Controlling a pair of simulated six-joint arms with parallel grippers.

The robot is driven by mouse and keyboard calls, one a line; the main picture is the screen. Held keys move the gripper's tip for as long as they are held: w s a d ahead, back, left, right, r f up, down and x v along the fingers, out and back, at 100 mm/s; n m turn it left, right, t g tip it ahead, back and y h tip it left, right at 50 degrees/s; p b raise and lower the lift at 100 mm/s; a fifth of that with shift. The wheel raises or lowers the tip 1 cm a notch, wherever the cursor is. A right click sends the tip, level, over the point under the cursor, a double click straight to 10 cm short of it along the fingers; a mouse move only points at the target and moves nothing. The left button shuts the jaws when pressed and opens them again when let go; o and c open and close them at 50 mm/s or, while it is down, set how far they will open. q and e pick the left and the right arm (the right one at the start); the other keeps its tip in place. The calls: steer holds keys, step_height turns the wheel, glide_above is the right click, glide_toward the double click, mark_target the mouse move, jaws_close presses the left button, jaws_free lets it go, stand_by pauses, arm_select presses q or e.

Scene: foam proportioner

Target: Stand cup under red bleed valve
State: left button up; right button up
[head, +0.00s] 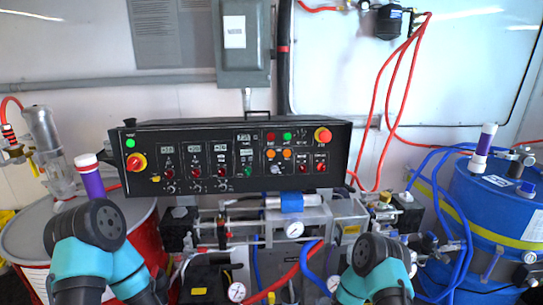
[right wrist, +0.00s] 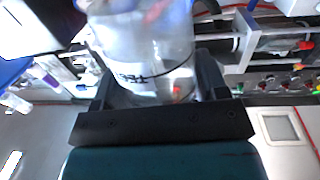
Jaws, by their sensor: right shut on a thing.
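In the right wrist view, my right gripper (right wrist: 158,78) is shut on a clear cup (right wrist: 140,45) with dark lettering and a thin dark line around it. One black finger lies on each side of the cup. In the head view my right forearm stands at the bottom, right of centre, and hides the fingers and cup. My left arm shows at the lower left, but its gripper is out of sight. A small red part (head: 228,235) shows on the proportioner's fittings; I cannot tell whether it is the red bleed valve.
The black control panel (head: 238,158) spans the middle above pipes and gauges (head: 295,229). A red drum (head: 147,240) stands at left and a blue drum (head: 500,205) at right. Red hoses (head: 387,90) and blue hoses (head: 458,235) cross the right side.

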steer(key=a, duration=1.4)
